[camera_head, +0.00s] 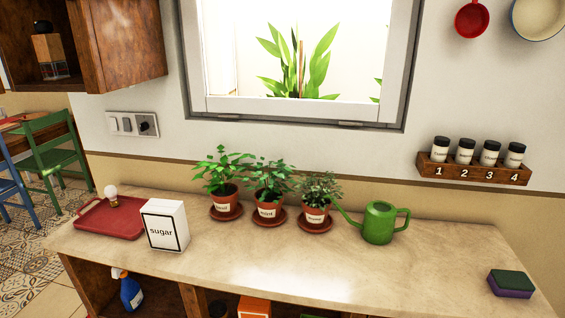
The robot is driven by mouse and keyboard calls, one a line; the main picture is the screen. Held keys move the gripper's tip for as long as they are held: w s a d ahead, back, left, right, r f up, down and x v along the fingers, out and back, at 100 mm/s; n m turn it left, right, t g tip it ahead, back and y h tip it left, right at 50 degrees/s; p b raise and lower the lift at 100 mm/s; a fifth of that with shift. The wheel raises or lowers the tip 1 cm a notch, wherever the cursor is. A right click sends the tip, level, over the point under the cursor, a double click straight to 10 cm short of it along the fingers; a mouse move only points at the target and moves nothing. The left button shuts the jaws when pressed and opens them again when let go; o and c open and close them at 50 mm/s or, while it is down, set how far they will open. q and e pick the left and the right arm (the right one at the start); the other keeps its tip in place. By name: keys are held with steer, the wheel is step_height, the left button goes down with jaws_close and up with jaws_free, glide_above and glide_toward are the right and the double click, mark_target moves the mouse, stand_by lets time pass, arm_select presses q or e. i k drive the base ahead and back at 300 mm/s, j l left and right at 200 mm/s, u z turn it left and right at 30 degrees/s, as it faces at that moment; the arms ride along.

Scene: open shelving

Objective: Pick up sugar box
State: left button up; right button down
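The sugar box (165,226) is a white upright carton with a black-framed label reading "sugar". It stands on the left part of the beige countertop (290,262), close to the right end of a red tray. I cannot tell whether it touches the tray. Neither of my grippers shows in the head view.
The red tray (100,230) has a light bulb (111,193) on it. Potted herbs (268,207) on saucers and a green watering can (379,223) stand to the right of the box. A sponge (510,285) lies far right. Counter space in front of the pots is clear.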

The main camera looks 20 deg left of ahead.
mark_target(165, 221)
steer(key=u, duration=0.45)
steer(key=j+u, duration=0.15)
steer(key=u, duration=0.35)
steer(key=j+u, duration=0.1)
steer(key=u, duration=0.35)
steer(key=i+z, duration=0.1)
steer(key=i+l, duration=0.05)
